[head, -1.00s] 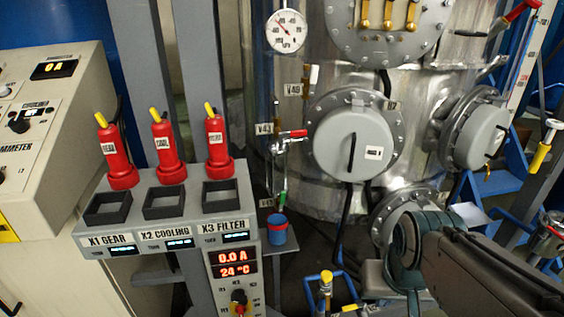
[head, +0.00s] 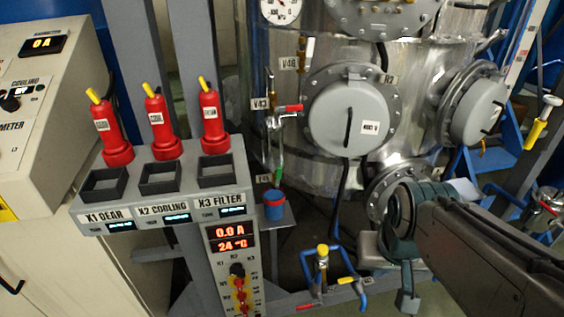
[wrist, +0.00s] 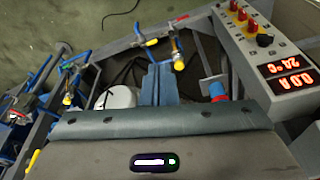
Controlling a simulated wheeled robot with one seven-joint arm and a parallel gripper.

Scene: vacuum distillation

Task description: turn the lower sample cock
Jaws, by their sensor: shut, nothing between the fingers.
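The sampling line runs down the front left of the steel vessel in the head view. Its upper cock has a red lever (head: 292,108). Below it, a small green handle (head: 280,171), which looks like the lower cock, sits above a blue cup with a red rim (head: 274,207). My gripper (head: 407,299) is at the lower right, well apart from the green handle and pointing down. In the wrist view my gripper (wrist: 160,78) has its fingers together and empty. The cup (wrist: 217,91) shows right of them; I cannot make out the green handle there.
A control stand (head: 165,205) with red-handled tools (head: 158,128) stands left of the cup. Blue pipes with a yellow-capped valve (head: 322,252) lie low between the cup and my gripper. The vessel's round hatch (head: 348,118) bulges out behind. Open floor (wrist: 60,25) shows beyond the frame.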

